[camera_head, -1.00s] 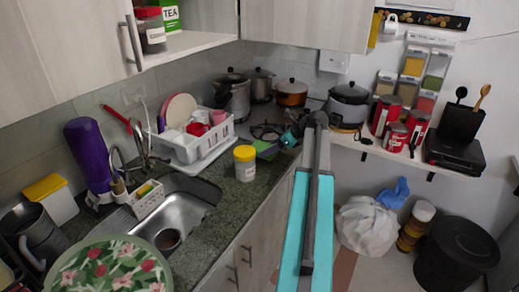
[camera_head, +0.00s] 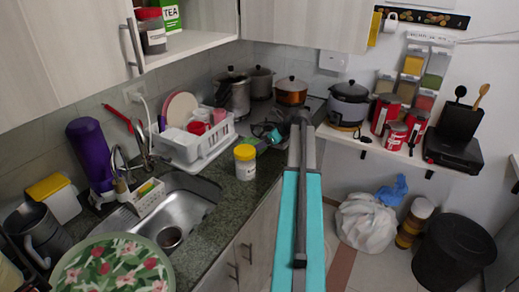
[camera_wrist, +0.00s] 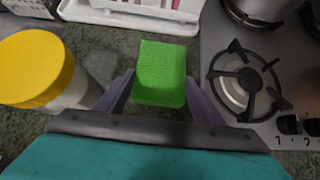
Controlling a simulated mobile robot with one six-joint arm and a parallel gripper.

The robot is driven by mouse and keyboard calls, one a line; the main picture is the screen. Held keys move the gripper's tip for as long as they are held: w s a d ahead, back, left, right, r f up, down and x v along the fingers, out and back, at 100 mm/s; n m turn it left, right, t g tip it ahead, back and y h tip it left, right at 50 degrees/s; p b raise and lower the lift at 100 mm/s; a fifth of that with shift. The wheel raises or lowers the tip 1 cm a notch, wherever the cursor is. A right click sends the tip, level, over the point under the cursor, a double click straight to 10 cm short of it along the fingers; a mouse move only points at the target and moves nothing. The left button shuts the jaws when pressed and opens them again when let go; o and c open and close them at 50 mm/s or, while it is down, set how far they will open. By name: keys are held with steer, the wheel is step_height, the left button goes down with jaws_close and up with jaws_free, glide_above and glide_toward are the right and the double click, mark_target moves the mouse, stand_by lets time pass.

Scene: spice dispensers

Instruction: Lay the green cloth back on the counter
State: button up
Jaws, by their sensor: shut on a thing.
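The green cloth (camera_wrist: 160,72) shows in the wrist view as a bright, textured block between the two fingers of my gripper (camera_wrist: 158,88). My gripper is shut on it. The dark stone counter (camera_wrist: 105,42) lies beneath, but I cannot tell whether the cloth touches it. In the head view, my gripper (camera_head: 270,135) is small and partly hidden by my arm, over the counter (camera_head: 225,182) between the yellow-lidded jar and the stove. The cloth is mostly hidden there.
The yellow-lidded jar (camera_wrist: 40,72) stands close to the left finger. The stove burner (camera_wrist: 240,82) is close on the right. A white dish rack (camera_head: 200,145) stands behind, and the sink (camera_head: 180,210) is to the left.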

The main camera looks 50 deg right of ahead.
steer(key=shift+f+p, duration=0.35)
steer(key=shift+f, duration=0.95)
steer(key=shift+f, duration=0.1)
steer(key=o, duration=1)
steer(key=b+v, duration=0.3)
steer(key=v, duration=0.9)
steer(key=shift+s, duration=0.1)
